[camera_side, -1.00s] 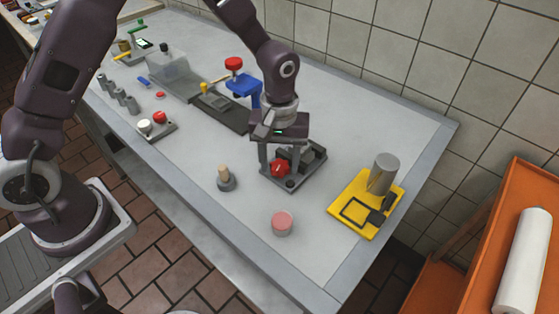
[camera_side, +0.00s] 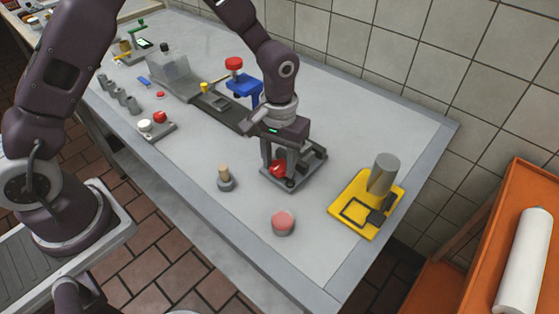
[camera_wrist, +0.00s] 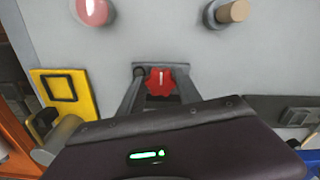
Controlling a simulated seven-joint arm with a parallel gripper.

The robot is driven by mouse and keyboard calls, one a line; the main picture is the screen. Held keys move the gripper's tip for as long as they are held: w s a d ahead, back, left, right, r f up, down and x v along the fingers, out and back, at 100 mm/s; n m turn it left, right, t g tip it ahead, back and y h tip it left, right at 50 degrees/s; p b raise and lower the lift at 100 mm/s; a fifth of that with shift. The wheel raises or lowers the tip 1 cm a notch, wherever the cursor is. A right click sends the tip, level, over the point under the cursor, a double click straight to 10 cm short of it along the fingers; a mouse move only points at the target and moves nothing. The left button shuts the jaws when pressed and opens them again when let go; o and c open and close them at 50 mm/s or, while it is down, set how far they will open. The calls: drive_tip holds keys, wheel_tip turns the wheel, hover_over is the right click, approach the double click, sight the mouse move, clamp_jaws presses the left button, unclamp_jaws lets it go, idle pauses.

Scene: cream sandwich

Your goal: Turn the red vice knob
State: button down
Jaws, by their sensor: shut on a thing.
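The red vice knob (camera_side: 278,169) sits on the front of the dark grey vice (camera_side: 315,158) on the table. In the wrist view the knob (camera_wrist: 161,81) is a lobed red disc with a pale mark standing about upright. My gripper (camera_side: 279,177) reaches down over the vice from above. Its fingers lie on either side of the knob and are shut on it. The gripper body hides most of the vice in the wrist view.
A yellow base (camera_side: 348,222) with a grey cylinder (camera_side: 383,173) stands to the right. A pink-topped puck (camera_side: 283,221) and a wooden peg on a grey base (camera_side: 225,179) stand in front. A blue stand with a red top (camera_side: 234,64) is behind.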

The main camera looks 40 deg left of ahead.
sight(277, 165)
drive_tip(key=m, duration=0.5)
drive_tip(key=shift+a+m, duration=0.1)
drive_tip(key=shift+m, duration=0.2)
drive_tip(key=m, duration=0.6)
drive_tip(key=shift+w+a, duration=0.1)
idle(0.4)
drive_tip(key=c, duration=1.1)
unclamp_jaws()
wheel_tip(277, 165, up, 7)
drive_tip(key=shift+r, duration=0.1)
drive_tip(key=shift+r, duration=0.1)
